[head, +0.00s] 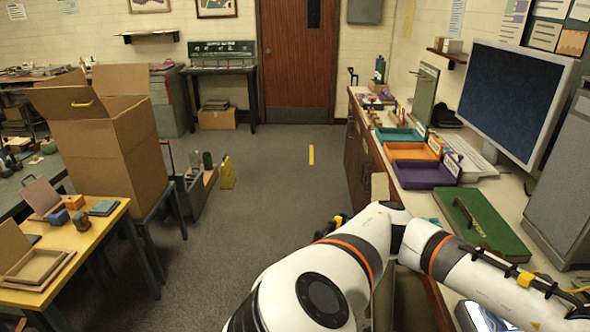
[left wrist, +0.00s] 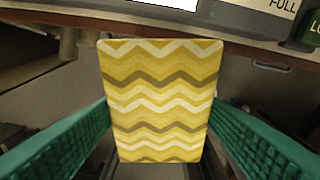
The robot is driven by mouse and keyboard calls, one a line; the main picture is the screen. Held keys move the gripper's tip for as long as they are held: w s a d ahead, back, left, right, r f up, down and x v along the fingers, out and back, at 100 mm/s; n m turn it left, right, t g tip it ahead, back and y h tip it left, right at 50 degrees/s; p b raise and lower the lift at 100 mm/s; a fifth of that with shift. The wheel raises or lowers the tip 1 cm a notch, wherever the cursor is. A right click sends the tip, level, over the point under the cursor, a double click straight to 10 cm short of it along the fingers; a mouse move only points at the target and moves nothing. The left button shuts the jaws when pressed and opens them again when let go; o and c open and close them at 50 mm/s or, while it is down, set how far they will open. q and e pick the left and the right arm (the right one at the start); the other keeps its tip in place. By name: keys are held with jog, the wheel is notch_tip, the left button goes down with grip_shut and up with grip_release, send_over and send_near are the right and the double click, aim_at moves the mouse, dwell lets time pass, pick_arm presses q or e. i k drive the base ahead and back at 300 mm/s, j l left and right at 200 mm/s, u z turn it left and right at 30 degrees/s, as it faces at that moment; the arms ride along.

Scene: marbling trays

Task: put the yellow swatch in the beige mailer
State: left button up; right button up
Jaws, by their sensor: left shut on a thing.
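The yellow swatch (left wrist: 160,85) is a flat piece with a zigzag pattern in yellow, cream and brown. It fills the middle of the left wrist view. My left gripper (left wrist: 159,112) has a teal ridged finger on each side of the swatch and is shut on it. A counter edge shows beyond the swatch in that view. The swatch and both gripper tips cannot be made out in the head view. I cannot pick out the beige mailer with certainty in either view. My right gripper is not in view.
In the head view, teal (head: 399,134), orange (head: 411,151) and purple (head: 424,175) trays line the right counter, near a monitor (head: 515,98) and a green board (head: 482,224). A cardboard box (head: 112,150) and yellow table (head: 95,238) stand left. The middle floor is open.

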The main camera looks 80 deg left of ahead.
aim_at(39, 268)
jog(key=u, duration=0.45)
jog(key=j+u, duration=0.1)
jog(key=u, duration=0.75)
jog(key=j+u, duration=0.1)
jog(key=u, duration=0.75)
jog(key=i+j+u, duration=0.15)
jog(key=u, duration=0.3)
jog(key=i+j+u, duration=0.25)
jog(key=u, duration=0.15)
jog(key=i+j+u, duration=0.15)
jog(key=u, duration=0.3)
jog(key=i+u, duration=0.4)
jog(key=i+l+u, duration=0.2)
jog(key=i, duration=0.6)
